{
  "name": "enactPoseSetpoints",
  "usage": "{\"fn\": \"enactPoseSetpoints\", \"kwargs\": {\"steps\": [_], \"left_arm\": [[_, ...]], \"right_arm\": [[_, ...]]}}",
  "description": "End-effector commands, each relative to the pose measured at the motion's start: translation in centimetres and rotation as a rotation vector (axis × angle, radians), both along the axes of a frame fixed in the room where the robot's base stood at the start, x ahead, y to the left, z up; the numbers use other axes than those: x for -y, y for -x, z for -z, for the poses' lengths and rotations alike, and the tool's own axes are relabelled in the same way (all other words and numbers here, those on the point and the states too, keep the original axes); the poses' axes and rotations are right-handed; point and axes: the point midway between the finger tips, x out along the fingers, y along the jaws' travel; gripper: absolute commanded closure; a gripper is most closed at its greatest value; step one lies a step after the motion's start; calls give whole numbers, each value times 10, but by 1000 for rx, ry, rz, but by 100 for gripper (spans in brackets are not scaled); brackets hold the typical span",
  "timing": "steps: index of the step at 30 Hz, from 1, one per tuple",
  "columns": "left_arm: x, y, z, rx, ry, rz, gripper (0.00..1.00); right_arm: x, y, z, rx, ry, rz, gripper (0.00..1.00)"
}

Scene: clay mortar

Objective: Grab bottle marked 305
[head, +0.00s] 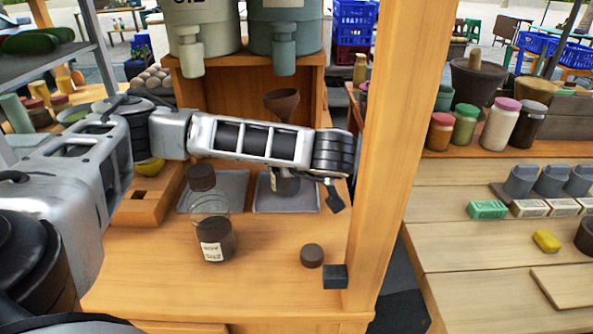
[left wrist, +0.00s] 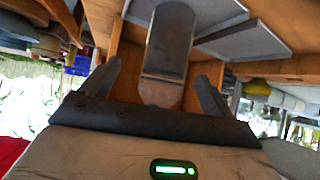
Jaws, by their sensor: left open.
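A clear bottle with dark contents and a white label (head: 212,251) stands on the wooden counter; its small lettering is hard to read, so I cannot confirm 305. My left arm reaches across above it, and my left gripper (head: 328,188) is to its right and farther back. In the left wrist view the two fingers (left wrist: 158,74) are apart. A grey, rounded, glossy object (left wrist: 168,45) shows between and beyond them; I cannot tell whether they touch it. In the head view a dark bottle (head: 285,184) is partly hidden behind the arm. My right gripper is not in view.
A dark round cap (head: 312,255) and a small dark block (head: 335,277) lie on the counter. Grey trays (head: 225,187) lie behind the labelled bottle. A brown funnel (head: 282,102) and dispensers (head: 285,40) are above. A thick wooden post (head: 400,130) bounds the right side.

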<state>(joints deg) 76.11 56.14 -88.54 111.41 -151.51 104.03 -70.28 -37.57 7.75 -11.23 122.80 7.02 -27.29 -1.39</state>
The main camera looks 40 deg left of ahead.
Motion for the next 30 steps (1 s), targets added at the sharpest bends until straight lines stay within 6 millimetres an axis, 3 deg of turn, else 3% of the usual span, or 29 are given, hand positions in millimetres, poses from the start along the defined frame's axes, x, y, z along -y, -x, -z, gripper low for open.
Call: {"fn": "enactPoseSetpoints", "kwargs": {"steps": [3, 7, 22, 30], "left_arm": [[-8, 4, -21, 73, -143, -54, 13], [-16, 5, -31, 107, -203, -87, 13], [-68, -21, -9, 106, -209, -90, 13], [-74, -25, -5, 108, -207, -87, 13]], "right_arm": [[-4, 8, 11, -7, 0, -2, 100], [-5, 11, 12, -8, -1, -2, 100], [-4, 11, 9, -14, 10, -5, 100], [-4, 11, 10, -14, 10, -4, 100]]}}
